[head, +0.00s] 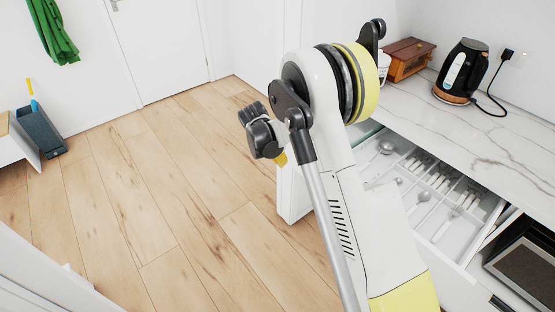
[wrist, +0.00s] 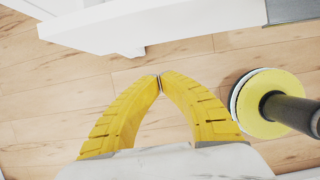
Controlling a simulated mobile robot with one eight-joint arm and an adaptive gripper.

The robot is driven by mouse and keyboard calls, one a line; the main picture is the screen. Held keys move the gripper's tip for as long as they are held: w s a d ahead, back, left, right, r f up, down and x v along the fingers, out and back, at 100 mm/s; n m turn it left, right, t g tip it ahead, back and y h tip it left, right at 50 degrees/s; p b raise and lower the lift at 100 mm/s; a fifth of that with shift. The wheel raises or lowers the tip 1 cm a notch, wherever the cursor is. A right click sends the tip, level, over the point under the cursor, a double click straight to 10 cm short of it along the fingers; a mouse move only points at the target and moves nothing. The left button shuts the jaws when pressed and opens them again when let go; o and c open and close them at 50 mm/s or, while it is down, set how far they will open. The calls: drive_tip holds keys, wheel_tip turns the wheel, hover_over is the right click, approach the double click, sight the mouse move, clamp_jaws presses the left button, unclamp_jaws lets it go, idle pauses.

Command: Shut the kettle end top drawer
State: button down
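The top drawer below the kettle (head: 461,72) stands open. Its white front (head: 291,197) shows at its left end, and my arm hides much of the rest. Cutlery lies in its compartments, and its right side wall (head: 487,232) is visible. My gripper shows in the head view as a dark wrist with a yellow tip (head: 281,159), over the floor side of the drawer front. In the wrist view the two yellow fingers (wrist: 160,80) meet at their tips with nothing between them. A white panel (wrist: 150,25), which looks like the drawer front, lies beyond the tips, apart from them.
The marble counter (head: 480,135) holds the kettle and a wooden box (head: 408,58). A black appliance (head: 527,262) sits at the lower right.

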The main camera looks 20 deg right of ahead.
sight(292, 162)
drive_tip(key=d+f, duration=0.1)
drive_tip(key=w+d+f+b, duration=0.1)
drive_tip(key=d, duration=0.1)
drive_tip(key=w+d+f+b, duration=0.1)
drive_tip(key=d+f, duration=0.1)
drive_tip(key=shift+w+d+f, duration=0.1)
idle(0.4)
